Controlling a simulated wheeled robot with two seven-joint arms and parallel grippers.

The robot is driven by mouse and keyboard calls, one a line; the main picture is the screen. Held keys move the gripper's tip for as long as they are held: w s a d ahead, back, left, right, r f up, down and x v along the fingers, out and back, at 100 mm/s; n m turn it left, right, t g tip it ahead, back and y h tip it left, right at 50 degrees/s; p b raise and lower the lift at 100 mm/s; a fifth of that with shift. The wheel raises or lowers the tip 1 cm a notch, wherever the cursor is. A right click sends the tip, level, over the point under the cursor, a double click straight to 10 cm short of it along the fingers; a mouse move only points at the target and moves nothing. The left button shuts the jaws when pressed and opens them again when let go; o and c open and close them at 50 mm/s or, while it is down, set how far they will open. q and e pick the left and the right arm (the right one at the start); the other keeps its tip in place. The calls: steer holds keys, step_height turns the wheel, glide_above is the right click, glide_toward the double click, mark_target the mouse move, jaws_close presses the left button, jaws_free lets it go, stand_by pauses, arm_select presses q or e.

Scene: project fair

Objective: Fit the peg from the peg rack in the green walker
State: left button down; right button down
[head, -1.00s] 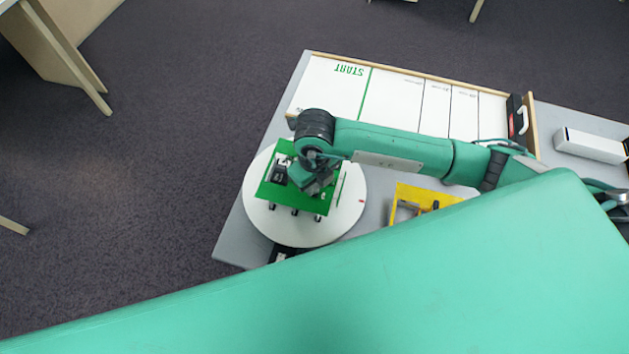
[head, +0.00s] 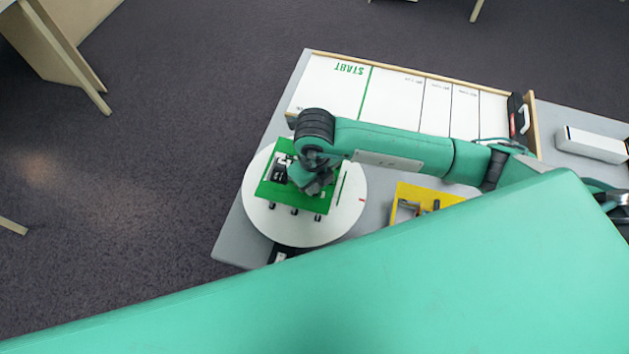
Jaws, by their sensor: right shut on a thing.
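The green walker (head: 335,196) is a flat green body with several small dark feet along its near edge. It stands on a round white turntable (head: 262,219) at the left end of the grey table. My right gripper (head: 308,188) is over the middle of the walker, pointing down, seen from above. Its wrist hides the fingertips and whatever is between them, so I cannot see the peg or how it sits against the walker. A yellow holder (head: 428,194) stands to the right of the turntable, partly hidden by my own body; it may be the peg rack. My left gripper is not in view.
A white track board (head: 390,95) marked START, with a wooden rim, lies behind my right arm. A white box (head: 592,145) is at the right end of the grey table (head: 240,240). A dark item (head: 283,251) sits at the turntable's near edge.

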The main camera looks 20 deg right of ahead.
steer(key=shift+f, duration=0.1)
stand_by(0.6)
stand_by(0.3)
steer(key=c, duration=1.2)
jaws_free()
steer(key=shift+r+p, duration=1.95)
steer(key=shift+r, duration=1.9)
steer(key=shift+f, duration=0.1)
